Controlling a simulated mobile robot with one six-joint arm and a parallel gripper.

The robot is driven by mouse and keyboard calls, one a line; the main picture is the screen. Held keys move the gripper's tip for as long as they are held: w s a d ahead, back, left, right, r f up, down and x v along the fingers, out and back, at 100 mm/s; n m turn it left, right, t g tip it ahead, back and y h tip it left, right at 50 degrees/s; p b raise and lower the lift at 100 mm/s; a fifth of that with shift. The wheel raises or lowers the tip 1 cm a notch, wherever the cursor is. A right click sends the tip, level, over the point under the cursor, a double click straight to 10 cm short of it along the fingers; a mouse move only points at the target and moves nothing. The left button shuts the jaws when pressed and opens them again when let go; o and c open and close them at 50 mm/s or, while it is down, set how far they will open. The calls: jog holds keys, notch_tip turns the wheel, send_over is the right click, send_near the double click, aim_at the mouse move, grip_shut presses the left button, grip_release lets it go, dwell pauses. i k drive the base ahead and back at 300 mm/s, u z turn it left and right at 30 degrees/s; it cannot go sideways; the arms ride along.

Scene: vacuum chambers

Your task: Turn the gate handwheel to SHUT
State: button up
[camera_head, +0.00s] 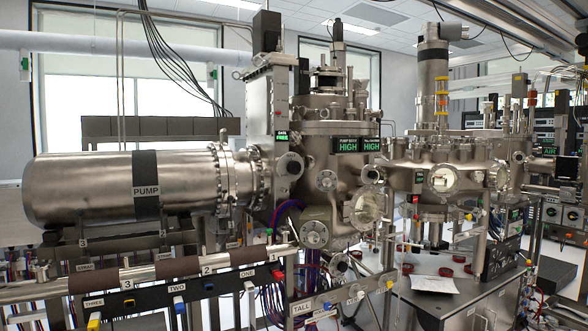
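The tall flat metal gate housing (258,125) stands between the PUMP cylinder (95,188) and the main chamber (335,215). A small sign (281,136) on its edge seems to read GATE, with a green word below that is too small to read surely. A round metal part (290,164) sits below this sign; I cannot tell whether it is the gate handwheel or a flange. No SHUT mark is legible. My gripper is not in view.
A rail with labelled switches (180,290) runs across the front left. A table with red dishes and a paper (434,284) stands at right. Dark cables hang above the cylinder.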

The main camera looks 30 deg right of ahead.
aim_at(294, 167)
jog(key=u, duration=0.05)
jog(key=i, duration=0.9)
jog(key=z, duration=0.05)
